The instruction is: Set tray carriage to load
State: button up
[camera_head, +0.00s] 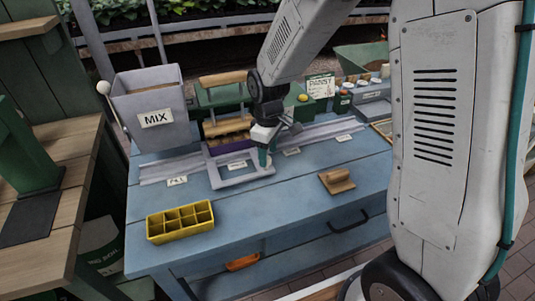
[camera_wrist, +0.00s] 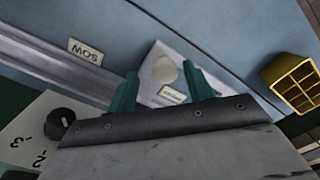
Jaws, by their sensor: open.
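The tray carriage (camera_head: 258,172) is a pale grey open frame on the rail across the blue bench. It stands between the FILL label (camera_head: 177,181) and the SOW label (camera_wrist: 85,50), around a small label (camera_head: 238,165) too small to read. My gripper (camera_head: 264,158) is low over the carriage's right end, its green fingers open. In the wrist view the carriage (camera_wrist: 150,68) shows beyond the fingers, and its round pale knob (camera_wrist: 165,69) appears between my gripper's tips (camera_wrist: 160,78). I cannot tell whether they touch it.
A yellow compartment tray (camera_head: 180,222) lies at the bench's front left. A grey MIX hopper (camera_head: 155,105) stands behind the rail's left end. The bench front between tray and block is clear.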

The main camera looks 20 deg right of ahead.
notch_tip(320, 180, up, 7)
jog(key=shift+f, duration=0.2)
